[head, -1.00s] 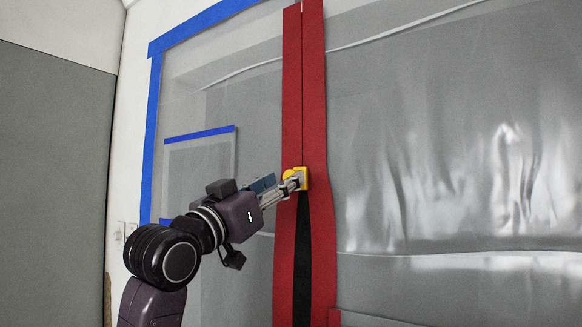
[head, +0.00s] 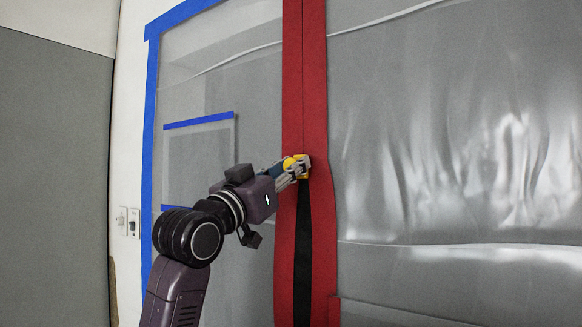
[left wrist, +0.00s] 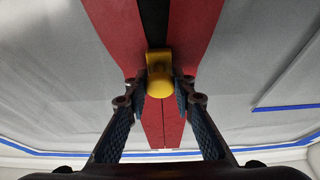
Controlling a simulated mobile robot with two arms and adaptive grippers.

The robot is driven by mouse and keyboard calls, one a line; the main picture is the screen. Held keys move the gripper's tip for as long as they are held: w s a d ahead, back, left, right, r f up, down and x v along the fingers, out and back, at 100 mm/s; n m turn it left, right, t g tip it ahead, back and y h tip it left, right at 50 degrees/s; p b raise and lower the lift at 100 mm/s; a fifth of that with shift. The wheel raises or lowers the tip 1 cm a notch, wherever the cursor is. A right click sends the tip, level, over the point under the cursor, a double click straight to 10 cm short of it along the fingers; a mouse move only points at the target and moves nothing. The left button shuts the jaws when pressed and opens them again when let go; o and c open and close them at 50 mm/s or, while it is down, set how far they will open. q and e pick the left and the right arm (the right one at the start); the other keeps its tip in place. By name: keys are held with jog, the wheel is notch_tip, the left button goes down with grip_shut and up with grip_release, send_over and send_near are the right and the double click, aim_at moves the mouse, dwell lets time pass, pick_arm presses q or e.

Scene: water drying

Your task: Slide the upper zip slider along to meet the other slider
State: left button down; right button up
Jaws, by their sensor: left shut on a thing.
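The yellow zip slider (head: 304,176) sits on the red zip strip (head: 315,110), at mid-height in the head view. My left gripper (head: 300,167) is shut on this slider, reaching in from the lower left. In the left wrist view the slider (left wrist: 159,60) and its rounded yellow knob lie between the two fingertips (left wrist: 160,84). In the head view the red edges meet above the slider. Below it they part around a black gap (head: 302,260). I see no second slider. My right gripper is not in view.
A grey translucent plastic sheet (head: 450,150) hangs on both sides of the zip, with creases at right. Blue tape (head: 150,130) edges it at left. A blue-topped clear patch (head: 198,160) and wall switches (head: 133,222) are at left.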

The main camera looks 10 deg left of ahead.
pick_arm(q)
jog(key=shift+f, duration=0.1)
jog(key=b, duration=1.4)
send_near(291, 268)
jog(key=w+d+r, duration=0.1)
jog(key=d+r, duration=0.4)
jog(key=r, duration=0.1)
notch_tip(291, 268, down, 21)
jog(key=b, duration=1.1)
jog(key=shift+f, duration=0.45)
jog(key=c, duration=1.7)
grip_release()
jog(key=shift+w, duration=0.1)
jog(key=shift+o, duration=0.2)
